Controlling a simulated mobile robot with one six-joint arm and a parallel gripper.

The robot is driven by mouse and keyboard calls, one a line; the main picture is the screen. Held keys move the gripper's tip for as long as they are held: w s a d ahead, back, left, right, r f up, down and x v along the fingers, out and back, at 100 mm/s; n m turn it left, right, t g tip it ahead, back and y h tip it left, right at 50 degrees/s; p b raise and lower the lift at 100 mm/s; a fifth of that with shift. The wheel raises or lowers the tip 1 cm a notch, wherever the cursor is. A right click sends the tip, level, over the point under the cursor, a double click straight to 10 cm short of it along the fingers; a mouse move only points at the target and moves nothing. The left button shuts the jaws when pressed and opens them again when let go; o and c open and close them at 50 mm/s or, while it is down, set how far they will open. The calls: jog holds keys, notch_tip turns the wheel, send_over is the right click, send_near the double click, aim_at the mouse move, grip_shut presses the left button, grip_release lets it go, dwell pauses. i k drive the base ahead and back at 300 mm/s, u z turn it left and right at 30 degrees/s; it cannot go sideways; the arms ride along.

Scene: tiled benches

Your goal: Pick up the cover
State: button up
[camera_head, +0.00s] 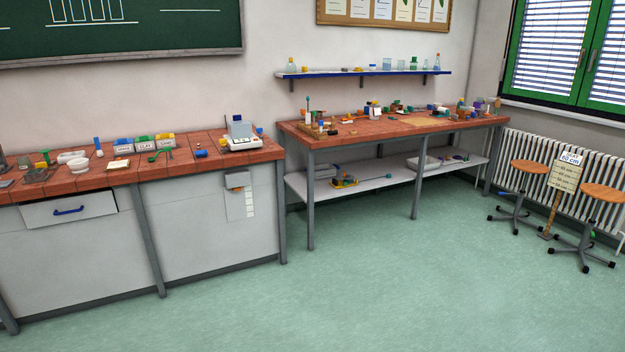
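I cannot tell for certain which small object is the cover. A white balance-like device (241,143) stands at the right end of the left tiled bench (215,168). A grey box-shaped piece (239,128) sits on top of it. White dishes (76,164) stand toward the left of the same bench. Many small items on the right bench (345,142) are too small to make out. My gripper is not in view.
A drawer (70,208) in the left bench stands slightly open. Labelled boxes (143,143) stand along the wall. A lower shelf (385,180) spans the right bench. Two stools (530,168) and a sign (565,177) stand at right. The green floor (350,290) in front is clear.

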aim_at(238, 128)
jog(key=u, duration=0.25)
jog(key=i, duration=1.7)
jog(key=u, duration=0.65)
jog(key=i, duration=0.8)
jog(key=u, duration=0.55)
jog(key=i, duration=1.1)
jog(key=u, duration=0.25)
